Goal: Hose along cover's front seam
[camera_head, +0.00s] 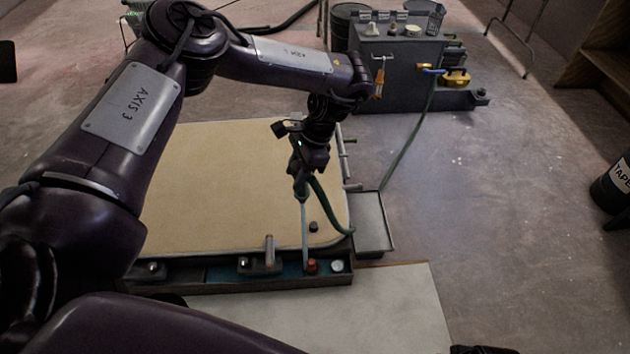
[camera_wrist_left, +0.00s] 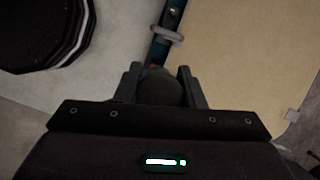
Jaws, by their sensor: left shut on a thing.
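The tan cover (camera_head: 230,185) lies flat in the middle of the head view, and part of it shows in the wrist view (camera_wrist_left: 245,50). A dark rail with clamps (camera_head: 205,275) runs along its front edge. My left gripper (camera_head: 303,178) is above the cover's front right part, shut on the hose's dark handle (camera_wrist_left: 160,90). A thin pale tube (camera_head: 304,235) points down from it toward the front seam; whether its tip touches is unclear. The green hose (camera_head: 325,210) bends from the handle to the cover's right edge. My right gripper is out of view.
A grey machine box (camera_head: 390,70) with fittings stands at the back; a green hose runs down from it. A shallow grey tray (camera_head: 372,222) sits right of the cover. A tape bin (camera_head: 612,188) stands far right. The floor between is clear.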

